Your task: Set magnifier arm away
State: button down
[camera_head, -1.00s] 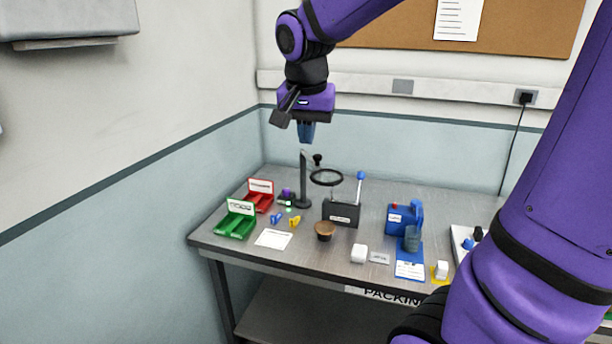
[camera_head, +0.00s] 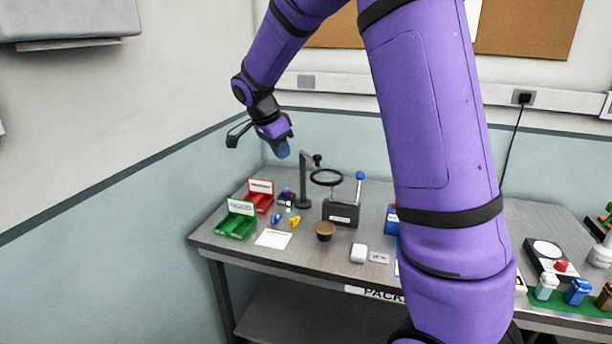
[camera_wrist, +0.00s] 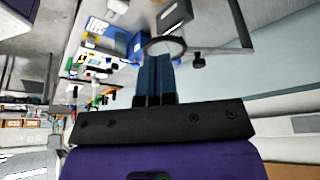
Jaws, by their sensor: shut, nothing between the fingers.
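The magnifier arm (camera_head: 304,180) is a dark upright post on a round base, with a black ring lens (camera_head: 326,177) reaching out to the right and a black knob near its top. It stands at the back of the bench. My gripper (camera_head: 283,150) is shut and empty, up and to the left of the post's top in the head view. In the wrist view the shut blue fingers (camera_wrist: 155,75) point at the ring (camera_wrist: 164,47), which shows just beyond their tips. I cannot tell the exact gap. The fingers look apart from the magnifier in the head view.
A red bin (camera_head: 259,199) and a green bin (camera_head: 236,220) stand at the left of the bench. My arm hides part of the bench's right.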

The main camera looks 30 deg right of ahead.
dwell(0.3)
jog(key=d+f, duration=0.7)
jog(key=f, duration=0.2)
jog(key=shift+d+f, duration=0.15)
jog(key=shift+d, duration=0.25)
jog(key=shift+d, duration=0.1)
